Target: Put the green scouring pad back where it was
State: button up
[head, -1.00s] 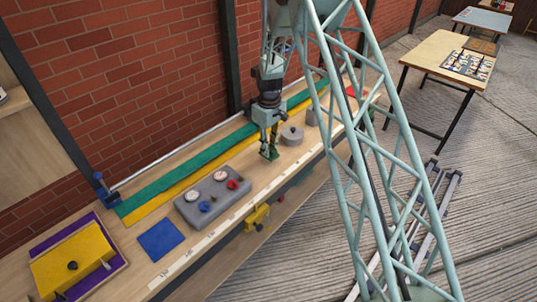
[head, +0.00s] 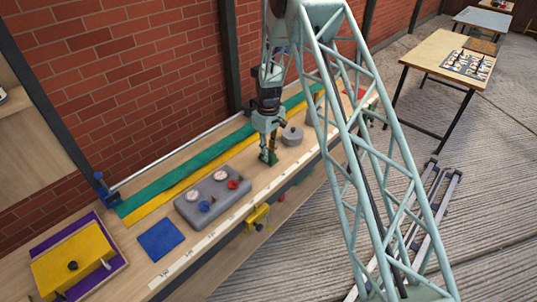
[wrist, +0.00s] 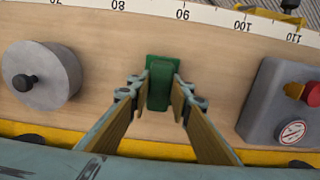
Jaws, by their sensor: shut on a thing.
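My gripper (head: 268,157) points down at the bench (head: 132,262), between a grey round block and a grey gauge box. It is shut on the green scouring pad (wrist: 160,86), whose rounded darker top shows between the fingertips in the wrist view. A brighter flat green part shows behind it. In the head view the fingers mostly hide the pad. It is at or just above the bench top; I cannot tell whether it touches.
The grey round block (head: 292,136) is close on one side, the gauge box (head: 213,196) with dials and red and blue knobs on the other. A blue square (head: 161,240) lies nearer. Green (head: 180,181) and yellow (head: 186,190) strips run behind; a ruler (wrist: 212,15) lines the front edge.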

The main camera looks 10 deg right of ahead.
jog(key=shift+f, duration=0.2)
jog(key=o, duration=0.9)
jog(key=shift+r, duration=0.25)
jog(key=shift+r, duration=5.95)
jog(key=shift+r, duration=0.1)
